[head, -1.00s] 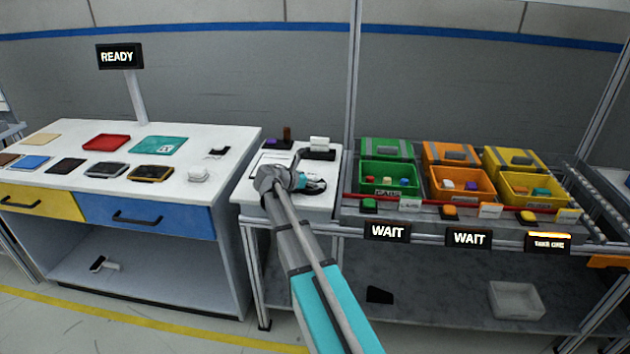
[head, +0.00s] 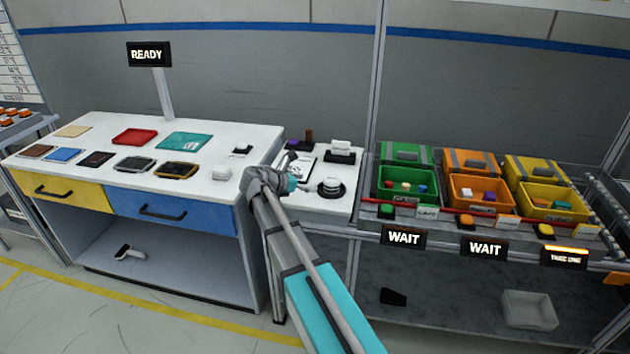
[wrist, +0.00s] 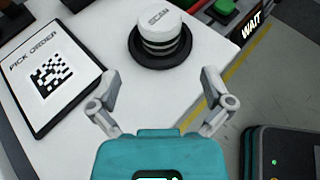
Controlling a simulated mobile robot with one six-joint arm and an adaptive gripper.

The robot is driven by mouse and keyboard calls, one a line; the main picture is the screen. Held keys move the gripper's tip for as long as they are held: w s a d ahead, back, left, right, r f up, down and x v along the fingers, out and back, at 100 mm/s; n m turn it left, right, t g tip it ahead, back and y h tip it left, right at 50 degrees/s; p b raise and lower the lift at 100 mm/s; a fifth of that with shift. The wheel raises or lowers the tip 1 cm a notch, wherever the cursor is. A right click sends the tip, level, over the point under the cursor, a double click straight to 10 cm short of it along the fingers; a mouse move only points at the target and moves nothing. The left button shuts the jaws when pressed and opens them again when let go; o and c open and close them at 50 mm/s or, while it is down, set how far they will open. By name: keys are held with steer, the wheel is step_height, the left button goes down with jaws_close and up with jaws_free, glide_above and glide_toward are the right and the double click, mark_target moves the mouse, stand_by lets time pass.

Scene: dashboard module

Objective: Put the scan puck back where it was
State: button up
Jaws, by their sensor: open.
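The scan puck (wrist: 160,27) is a white cylinder with dark bands and "SCAN" on its top. It sits upright on a round black base (wrist: 178,59) in the wrist view. In the head view the puck (head: 331,183) is on the white side table, right of my gripper. My gripper (wrist: 159,76) is open and empty. Its two fingers are spread apart, on the near side of the puck and not touching it. In the head view my wrist hides most of the gripper.
A pick order board with a QR code (wrist: 54,77) lies left of the puck. The white side table (head: 335,207) has small items at its back. Green, orange and yellow bins (head: 480,194) stand to the right. A white workbench with drawers (head: 222,165) is at left.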

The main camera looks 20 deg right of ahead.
steer(key=shift+a+r, duration=0.1)
steer(key=shift+a, duration=0.05)
steer(key=shift+s, duration=0.1)
stand_by(0.5)
steer(key=s+a+f+m+g+y, duration=0.1)
steer(key=s+a+f+m+y, duration=0.3)
steer(key=s+m, duration=0.2)
steer(key=s+a+f+m+y, duration=0.3)
steer(key=s+a+m+y, duration=0.1)
steer(key=s+m, duration=0.3)
steer(key=s+a+f+m+g+y, duration=0.1)
steer(key=s+a+f+m+y, duration=0.3)
steer(key=s+m, duration=0.3)
steer(key=s+y, duration=0.1)
steer(key=s, duration=0.2)
steer(key=shift+s+a+f+g, duration=0.2)
steer(key=shift+a+f+g, duration=0.1)
steer(key=shift+a, duration=0.05)
